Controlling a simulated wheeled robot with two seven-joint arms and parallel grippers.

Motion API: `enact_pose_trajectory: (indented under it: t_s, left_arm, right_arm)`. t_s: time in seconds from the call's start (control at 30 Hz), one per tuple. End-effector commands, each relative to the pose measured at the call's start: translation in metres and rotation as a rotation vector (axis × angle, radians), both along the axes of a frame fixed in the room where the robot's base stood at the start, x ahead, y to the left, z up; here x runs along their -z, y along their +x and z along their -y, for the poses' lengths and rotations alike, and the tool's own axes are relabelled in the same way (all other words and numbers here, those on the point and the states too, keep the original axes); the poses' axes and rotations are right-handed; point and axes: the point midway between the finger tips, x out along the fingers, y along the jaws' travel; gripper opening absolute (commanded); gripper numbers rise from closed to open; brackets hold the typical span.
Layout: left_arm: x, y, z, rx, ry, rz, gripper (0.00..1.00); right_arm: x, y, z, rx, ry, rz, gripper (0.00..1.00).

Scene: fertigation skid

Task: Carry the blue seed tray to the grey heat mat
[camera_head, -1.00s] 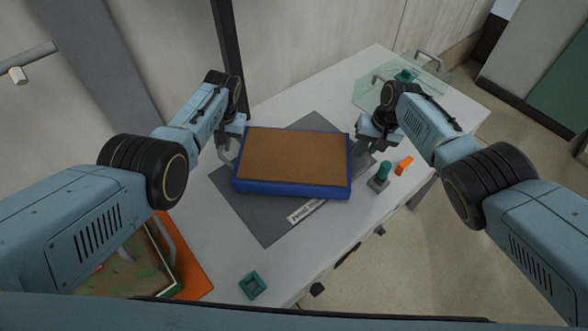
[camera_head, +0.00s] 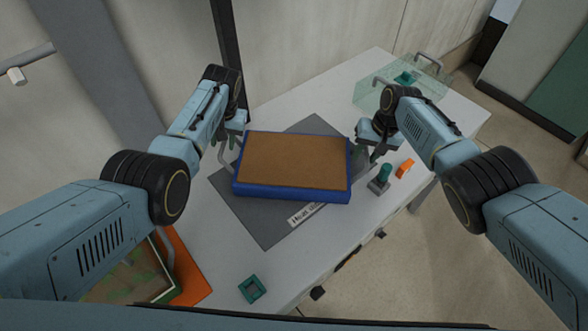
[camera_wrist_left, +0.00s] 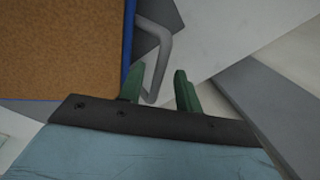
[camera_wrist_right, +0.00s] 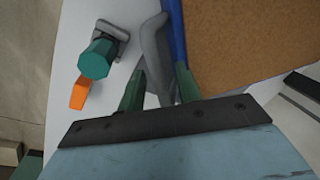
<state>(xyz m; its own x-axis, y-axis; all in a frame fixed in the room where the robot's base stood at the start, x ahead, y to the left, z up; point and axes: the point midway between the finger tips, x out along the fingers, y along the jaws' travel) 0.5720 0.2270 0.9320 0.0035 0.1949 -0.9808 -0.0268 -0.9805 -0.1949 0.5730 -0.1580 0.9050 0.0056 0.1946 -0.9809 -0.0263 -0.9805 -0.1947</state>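The blue seed tray (camera_head: 295,193), filled with brown soil, appears to rest on the grey heat mat (camera_head: 262,228). It sits at an angle to the mat, whose corners show around it. My left gripper (camera_head: 228,140) is at the tray's left handle. In the left wrist view its green fingers (camera_wrist_left: 158,88) stand apart, with the grey handle (camera_wrist_left: 160,60) between them. My right gripper (camera_head: 370,148) is at the opposite handle. In the right wrist view its fingers (camera_wrist_right: 160,88) are also apart, with that handle (camera_wrist_right: 154,55) between them.
A teal-topped knob (camera_head: 384,173) and an orange piece (camera_head: 404,168) are right of the tray. A clear handled box (camera_head: 430,88) stands at the far right. An orange mat (camera_head: 190,272) is at front left.

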Motion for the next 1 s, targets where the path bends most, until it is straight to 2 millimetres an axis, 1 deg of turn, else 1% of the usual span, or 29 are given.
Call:
enact_pose_trajectory:
  t_s: [0.03,0.2,0.3,0.4,0.57,0.77,0.93,1.0]
  left_arm:
    - [-0.011,0.002,0.003,0.001,0.000,0.006,0.34]
    - [-0.044,0.001,0.009,0.000,0.000,0.006,0.34]
    - [-0.063,0.001,0.013,0.000,0.000,0.005,0.34]
    - [-0.078,0.001,0.016,0.000,-0.001,0.005,0.34]
    - [-0.089,0.000,0.018,0.000,-0.001,0.002,0.34]
    - [-0.091,0.000,0.019,0.000,-0.001,0.001,0.34]
    - [-0.091,0.000,0.019,0.000,-0.001,0.001,0.34]
    - [-0.091,0.000,0.019,0.000,-0.001,0.001,0.34]
  right_arm:
    - [0.000,0.000,0.000,0.000,0.000,0.000,0.34]
    - [0.000,0.000,0.000,0.000,0.000,0.000,0.34]
    - [0.000,0.000,0.000,0.000,0.000,0.000,0.34]
    - [0.000,0.000,0.000,0.000,0.000,0.000,0.34]
    - [0.000,0.000,0.000,0.000,0.000,0.000,0.34]
    - [-0.008,0.000,0.002,0.001,0.001,0.001,0.34]
    - [-0.024,0.000,0.006,0.000,0.000,0.003,0.34]
    - [-0.036,0.000,0.008,-0.001,0.001,0.004,0.34]
